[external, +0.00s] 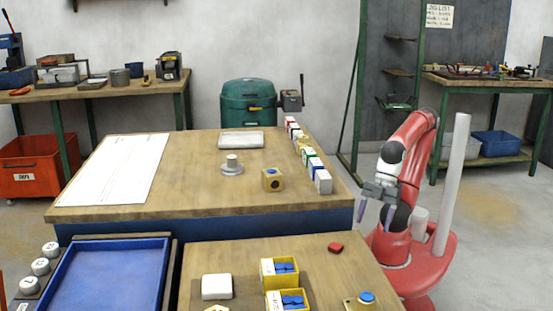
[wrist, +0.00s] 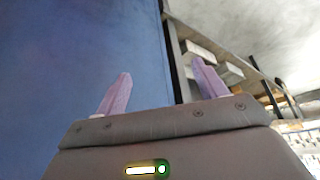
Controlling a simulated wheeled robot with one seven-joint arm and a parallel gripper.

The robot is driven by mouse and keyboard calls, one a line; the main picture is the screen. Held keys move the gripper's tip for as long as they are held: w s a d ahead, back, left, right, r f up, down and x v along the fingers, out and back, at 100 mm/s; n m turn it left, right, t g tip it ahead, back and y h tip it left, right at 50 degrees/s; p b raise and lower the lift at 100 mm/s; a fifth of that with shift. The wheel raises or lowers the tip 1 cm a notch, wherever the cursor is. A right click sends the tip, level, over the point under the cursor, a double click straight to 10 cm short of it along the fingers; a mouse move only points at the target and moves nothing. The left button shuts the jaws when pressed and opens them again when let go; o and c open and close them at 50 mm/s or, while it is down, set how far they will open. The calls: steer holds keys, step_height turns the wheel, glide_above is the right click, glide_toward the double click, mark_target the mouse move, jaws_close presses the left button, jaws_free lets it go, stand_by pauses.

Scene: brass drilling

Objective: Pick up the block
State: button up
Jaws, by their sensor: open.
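A small brass-yellow block (external: 272,180) with a dark round hole in its front face and a small blue spot on top sits on the wooden table (external: 130,205), right of its middle. My gripper (external: 375,212) is open and empty, off the table's right end, well to the right of the block. In the wrist view its two pale purple fingers (wrist: 163,88) stand apart with nothing between them. The block does not show in the wrist view; a blue surface fills its left side.
A grey round fixture (external: 232,166) stands left of the block. A row of small coloured boxes (external: 308,158) lines the table's right edge. A nearer bench (external: 240,258) holds yellow bins, a white pad and a red piece. The table's left middle is mostly clear beside a white sheet (external: 120,168).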

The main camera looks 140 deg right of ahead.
step_height(320, 180, up, 31)
steer(key=m+g+h, duration=0.2)
steer(key=m, duration=0.5)
glide_above(272, 172)
steer(key=s+a, duration=0.1)
steer(key=s, duration=0.2)
steer(key=shift+f, duration=3.1)
steer(key=shift+h, duration=0.3)
steer(key=x, duration=0.2)
steer(key=b+x, duration=0.1)
steer(key=x, duration=0.1)
steer(key=b+x, duration=0.1)
steer(key=x, duration=0.2)
steer(key=shift+w+a, duration=0.2)
steer(key=shift+w, duration=0.2)
steer(key=c, duration=1.5)
steer(key=shift+r, duration=0.1)
